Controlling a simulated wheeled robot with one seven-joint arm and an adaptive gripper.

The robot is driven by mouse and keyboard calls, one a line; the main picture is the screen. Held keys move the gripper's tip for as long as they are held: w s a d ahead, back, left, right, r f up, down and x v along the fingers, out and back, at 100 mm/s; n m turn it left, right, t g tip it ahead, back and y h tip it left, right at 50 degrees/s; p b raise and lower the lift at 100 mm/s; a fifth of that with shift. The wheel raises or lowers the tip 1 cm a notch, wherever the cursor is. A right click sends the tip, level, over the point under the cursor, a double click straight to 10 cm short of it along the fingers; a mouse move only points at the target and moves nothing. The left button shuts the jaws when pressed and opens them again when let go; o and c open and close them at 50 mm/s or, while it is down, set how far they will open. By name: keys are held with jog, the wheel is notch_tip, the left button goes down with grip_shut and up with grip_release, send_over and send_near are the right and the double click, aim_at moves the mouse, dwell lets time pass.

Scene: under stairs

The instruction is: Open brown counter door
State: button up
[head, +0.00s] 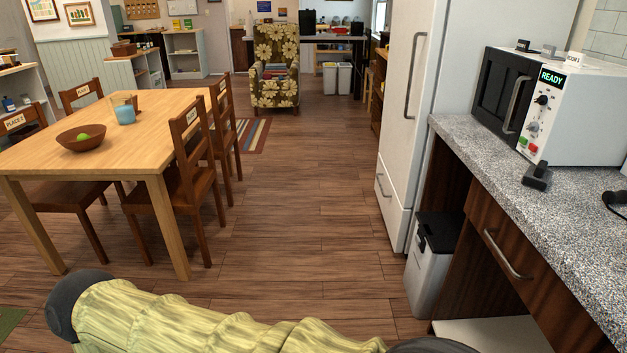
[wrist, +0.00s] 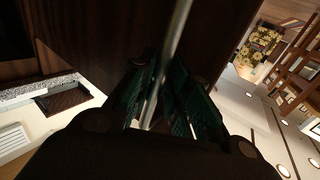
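In the wrist view my gripper (wrist: 165,85) has its two fingers with teal pads on either side of a long metal bar handle (wrist: 178,30). The fingers are close together and look shut on the bar. Dark brown wood (wrist: 105,30) lies behind and beside the handle; I take it for the counter door, but its edges are hard to make out. In the head view the brown counter front (head: 520,262) has a metal handle (head: 505,255) under the speckled worktop. My gripper is out of the head view.
A speckled grey worktop (head: 560,180) carries a microwave (head: 550,105) at right. A grey bin (head: 432,260) stands under the counter beside a white fridge (head: 405,120). A wooden table (head: 120,130) with chairs stands at left. The floor between is clear.

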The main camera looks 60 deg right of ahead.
jog(key=shift+o, duration=0.9)
jog(key=a, duration=1.2)
jog(key=shift+s, duration=0.2)
jog(key=shift+d, duration=0.15)
jog(key=d, duration=1.1)
jog(key=shift+d, duration=0.4)
jog(key=shift+a, duration=0.1)
